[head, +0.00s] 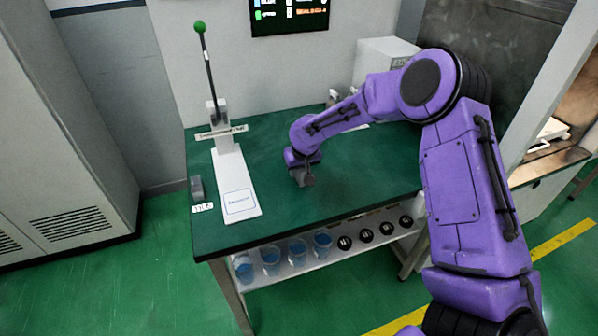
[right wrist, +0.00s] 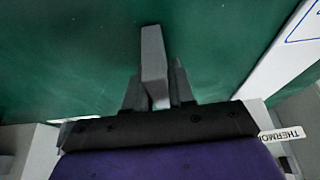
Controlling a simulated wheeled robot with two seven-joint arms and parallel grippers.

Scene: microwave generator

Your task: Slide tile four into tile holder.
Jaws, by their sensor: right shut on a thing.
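My right gripper (head: 303,180) is above the middle of the green table, right of the white lever stand. In the right wrist view, my right gripper (right wrist: 155,92) is shut on a grey rectangular tile (right wrist: 152,52), which sticks out beyond the fingertips over green table surface. In the head view the tile is small and dark at the fingertips, and no number on it can be read. A small grey block (head: 197,188) stands at the table's left edge behind a small white label (head: 203,208). I cannot tell which thing is the tile holder. My left gripper is not in view.
The white lever stand (head: 236,185) has a tall dark lever with a green knob (head: 200,27). A white box (head: 385,60) is at the back right. Blue-filled cups (head: 271,258) and several black round things (head: 366,235) are on the lower shelf. The table's front middle is clear.

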